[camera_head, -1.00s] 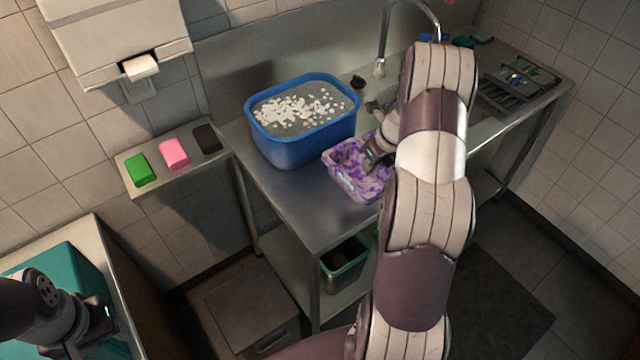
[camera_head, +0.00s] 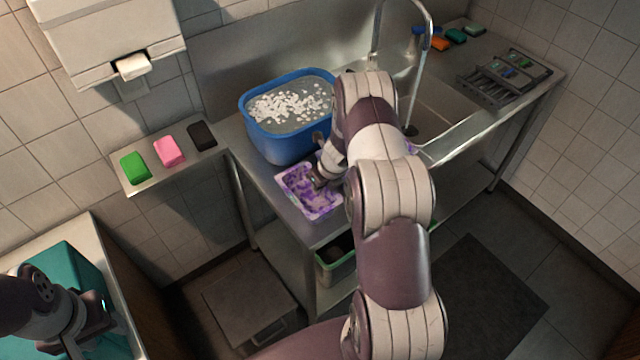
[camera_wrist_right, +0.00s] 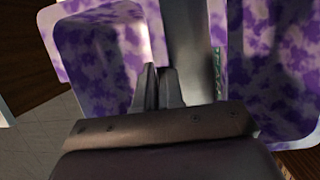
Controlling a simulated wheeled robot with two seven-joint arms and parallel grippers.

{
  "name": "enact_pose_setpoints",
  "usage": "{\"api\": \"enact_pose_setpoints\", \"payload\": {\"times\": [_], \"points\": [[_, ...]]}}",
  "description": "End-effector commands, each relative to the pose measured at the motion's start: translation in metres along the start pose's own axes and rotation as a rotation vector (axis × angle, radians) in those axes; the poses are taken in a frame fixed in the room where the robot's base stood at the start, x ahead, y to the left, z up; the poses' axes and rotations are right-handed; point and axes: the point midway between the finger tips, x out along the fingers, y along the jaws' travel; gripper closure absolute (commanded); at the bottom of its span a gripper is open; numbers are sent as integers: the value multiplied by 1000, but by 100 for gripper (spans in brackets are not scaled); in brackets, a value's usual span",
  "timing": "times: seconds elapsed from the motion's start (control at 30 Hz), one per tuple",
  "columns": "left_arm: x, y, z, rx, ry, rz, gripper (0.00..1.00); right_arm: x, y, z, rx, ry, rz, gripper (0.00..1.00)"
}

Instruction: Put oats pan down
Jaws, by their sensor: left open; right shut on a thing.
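A purple-and-white mottled pan (camera_head: 294,183) is at the left end of the steel counter, in front of the blue tub. My right gripper (camera_head: 317,180) reaches into it from the right and is shut on it. The pan also fills much of the right wrist view (camera_wrist_right: 92,62), where the closed fingers (camera_wrist_right: 158,88) show at its edge. I cannot tell whether the pan touches the counter or hangs just above it. I see no oats in it. My left gripper (camera_head: 108,318) is open and empty at the lower left, over a teal surface.
The blue tub (camera_head: 285,146) of water with white bits stands behind the pan. A steel counter (camera_head: 262,180) carries a sink, faucet (camera_head: 430,60) and grey tray (camera_head: 492,85). A wall shelf (camera_head: 150,183) holds green, pink and black blocks. A bin (camera_head: 335,262) is below.

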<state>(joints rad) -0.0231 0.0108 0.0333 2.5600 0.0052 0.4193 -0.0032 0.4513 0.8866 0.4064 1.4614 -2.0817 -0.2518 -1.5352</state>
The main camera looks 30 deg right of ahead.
Motion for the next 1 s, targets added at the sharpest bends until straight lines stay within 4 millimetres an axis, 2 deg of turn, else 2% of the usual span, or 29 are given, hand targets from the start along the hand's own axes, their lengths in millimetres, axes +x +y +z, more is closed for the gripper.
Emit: {"api": "enact_pose_setpoints", "payload": {"times": [0.13, 0.2, 0.23, 0.47, 0.57, 0.6, 0.67, 0.9, 1.0], "points": [[4, 0, 0, 0, 0, 0, 51, 4, 0, -1, 0, -1, 0, 100], [3, 0, 0, 0, 0, 0, 51, 3, 0, -1, 0, 0, 0, 73], [3, 0, 0, 0, 0, 0, 51, 3, 0, -1, 0, 0, 0, 67], [2, 0, 0, 0, 0, 0, 51, 3, 0, -1, 0, 0, 0, 67], [-3, 0, 0, 0, 0, 0, 51, -4, 0, 2, 0, -1, 0, 67], [0, 0, 0, 0, 0, 0, 51, -7, 0, 1, 0, -2, -1, 67], [2, 0, 0, 0, 0, 0, 51, -19, -1, 1, -2, -3, -1, 67], [-1, 0, 0, 0, 0, 0, 51, -85, -1, 1, -1, -3, -2, 67], [-3, 0, 0, 0, 0, 0, 51, -105, -1, 1, -1, -2, -1, 67]]}}
